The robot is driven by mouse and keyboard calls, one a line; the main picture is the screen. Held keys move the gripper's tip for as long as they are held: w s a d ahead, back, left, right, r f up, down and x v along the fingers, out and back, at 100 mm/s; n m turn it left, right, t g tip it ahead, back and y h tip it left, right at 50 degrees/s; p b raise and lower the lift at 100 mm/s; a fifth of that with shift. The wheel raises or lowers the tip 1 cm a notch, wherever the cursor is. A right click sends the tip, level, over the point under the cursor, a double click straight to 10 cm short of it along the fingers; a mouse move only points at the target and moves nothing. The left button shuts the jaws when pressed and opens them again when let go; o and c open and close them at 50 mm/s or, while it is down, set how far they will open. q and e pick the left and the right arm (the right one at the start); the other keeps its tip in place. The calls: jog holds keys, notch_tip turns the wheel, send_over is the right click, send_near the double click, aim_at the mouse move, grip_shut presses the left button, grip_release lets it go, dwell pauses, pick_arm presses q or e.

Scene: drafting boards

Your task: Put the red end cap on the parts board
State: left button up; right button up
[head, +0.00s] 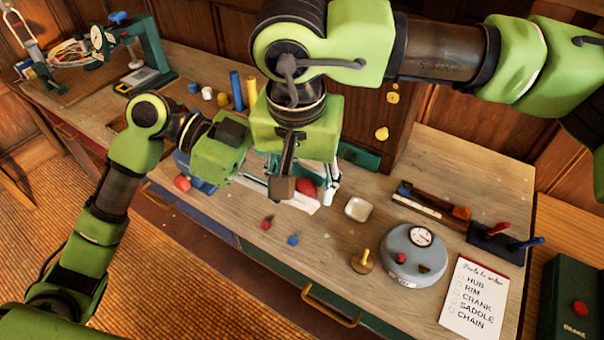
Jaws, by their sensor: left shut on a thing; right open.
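A red piece, which looks like the red end cap (306,187), shows low between the fingers of my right gripper, partly hidden by them. My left gripper (272,184) reaches in from the left toward it and is shut; its fingertips are mostly covered by my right gripper. The piece in its grip appears to be this red one. My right gripper (308,191) points down over the bench and is open, its dark finger and pale finger on either side of the red piece. I cannot clearly pick out the parts board; a pale flat surface shows beneath the grippers.
Near the front lie a small red part (267,223) and a blue part (293,240). To the right are a white dish (358,209), a brass knob (362,261), a grey dial device (411,262) and a paper list (472,297). Blue (236,92) and yellow cylinders stand behind.

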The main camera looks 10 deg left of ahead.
jog(key=c, duration=1.1)
pick_arm(q)
jog(key=o, duration=1.2)
pick_arm(e)
jog(key=shift+c, duration=1)
